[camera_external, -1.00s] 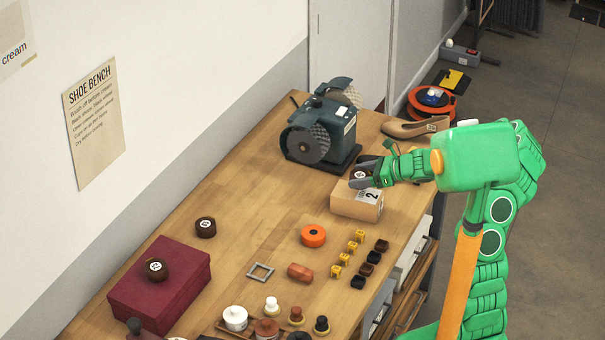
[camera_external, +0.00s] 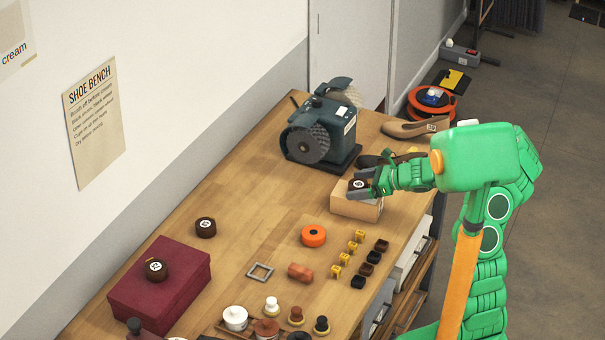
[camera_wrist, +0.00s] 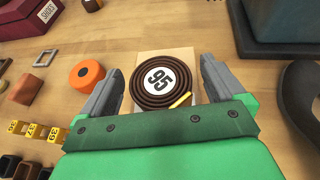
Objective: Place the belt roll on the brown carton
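A dark brown coiled belt roll (camera_external: 358,184) with a round white label sits on top of the tan carton (camera_external: 352,207). In the wrist view the belt roll (camera_wrist: 160,79) reads 95, and pale parts of the carton top (camera_wrist: 194,58) show around it. My gripper (camera_external: 362,184) is at the carton's top, with its fingers on either side of the roll. In the wrist view my gripper (camera_wrist: 160,85) is open, with a narrow gap between each finger and the roll. The roll's underside is hidden.
A grinder (camera_external: 321,128) stands behind the carton, and a tan shoe (camera_external: 415,127) and a dark shoe lie near it. An orange roll (camera_external: 313,236), yellow tags and small dark blocks lie in front. Another dark roll (camera_external: 205,227) and a maroon box (camera_external: 178,296) are left.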

